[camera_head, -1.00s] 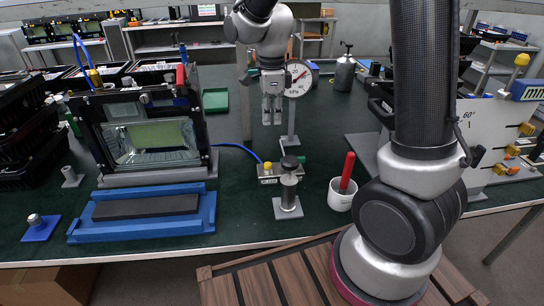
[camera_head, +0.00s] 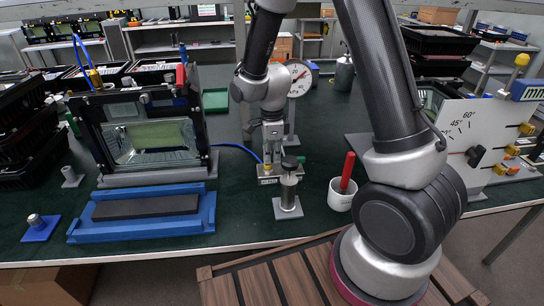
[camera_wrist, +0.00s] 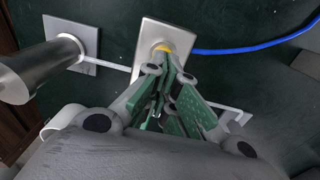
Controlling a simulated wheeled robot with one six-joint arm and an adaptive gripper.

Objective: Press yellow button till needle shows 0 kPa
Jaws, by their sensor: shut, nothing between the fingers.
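The yellow button (camera_wrist: 163,47) shows in the wrist view as a small yellow patch at the tips of my gripper (camera_wrist: 166,62), on a light metal block (camera_wrist: 165,33). In the head view my gripper (camera_head: 269,160) points down over the left end of that block (camera_head: 267,181); its fingers are shut and empty. The fingers hide most of the button, and I cannot tell whether it is pressed down. The round white gauge (camera_head: 300,79) stands behind with its dial facing the camera; its needle is too small to read exactly.
A metal cylinder with a black knob (camera_head: 289,182) stands just in front of the block. A white cup with a red-handled tool (camera_head: 341,196) is to the right. A blue hose (camera_head: 233,149) runs left to a framed floodlight housing (camera_head: 150,140). A blue tray (camera_head: 145,228) lies front left.

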